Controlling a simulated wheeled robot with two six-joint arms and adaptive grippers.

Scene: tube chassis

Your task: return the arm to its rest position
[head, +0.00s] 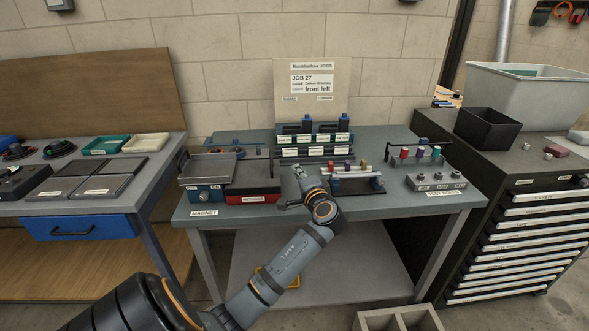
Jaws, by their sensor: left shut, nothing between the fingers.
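My left arm comes in from the bottom left and reaches up over the front edge of the grey-green workbench (420,203). My left gripper (299,171) is at the arm's far end, above the middle of the bench. It is shut and appears empty. It is small in view, and the wrist hides part of the bench top behind it. My right gripper is not in view.
A rack with coloured pieces (352,182) stands just right of the gripper. A red tray (252,179) and a blue magnet box (205,195) stand left. A job board (312,90) rises behind. A drawer cabinet (520,210) stands right.

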